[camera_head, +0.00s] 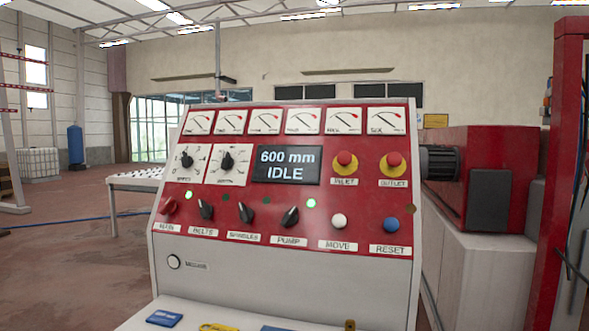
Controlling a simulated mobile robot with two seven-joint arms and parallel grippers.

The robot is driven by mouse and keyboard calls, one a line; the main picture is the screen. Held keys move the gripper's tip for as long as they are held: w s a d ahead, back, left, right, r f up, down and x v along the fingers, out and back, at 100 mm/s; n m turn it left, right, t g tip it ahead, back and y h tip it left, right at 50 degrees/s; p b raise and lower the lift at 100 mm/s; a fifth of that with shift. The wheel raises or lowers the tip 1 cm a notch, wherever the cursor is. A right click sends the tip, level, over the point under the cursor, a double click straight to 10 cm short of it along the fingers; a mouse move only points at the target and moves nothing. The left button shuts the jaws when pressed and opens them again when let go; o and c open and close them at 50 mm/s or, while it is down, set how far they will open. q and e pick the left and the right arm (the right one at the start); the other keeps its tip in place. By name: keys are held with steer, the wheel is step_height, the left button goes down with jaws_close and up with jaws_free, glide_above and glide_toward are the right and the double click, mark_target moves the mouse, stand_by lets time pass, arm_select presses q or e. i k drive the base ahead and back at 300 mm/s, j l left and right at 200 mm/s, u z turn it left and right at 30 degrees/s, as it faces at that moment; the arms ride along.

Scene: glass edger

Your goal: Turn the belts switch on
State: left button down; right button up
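The belts switch (205,210) is a black rotary knob on the red sloping control panel, above its BELTS label, with its pointer tilted up and to the left. The lamp (226,198) at its upper right looks dark. To its left is the red MAIN knob (168,206), with a lit green lamp (189,195) between the two. To its right are the black SPINDLES knob (245,213), also tilted left, and the PUMP knob (290,217), tilted right beside a lit green lamp (311,203). Neither of my grippers shows in the head view.
A display (287,165) reads "600 mm IDLE". Red INLET (345,160) and OUTLET (391,160) buttons, a white MOVE button (339,221) and a blue RESET button (391,225) lie to the right. A ledge below holds a blue card (164,318) and a yellow item (218,327).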

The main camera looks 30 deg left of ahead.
mark_target(206, 211)
steer(key=u, duration=1.45)
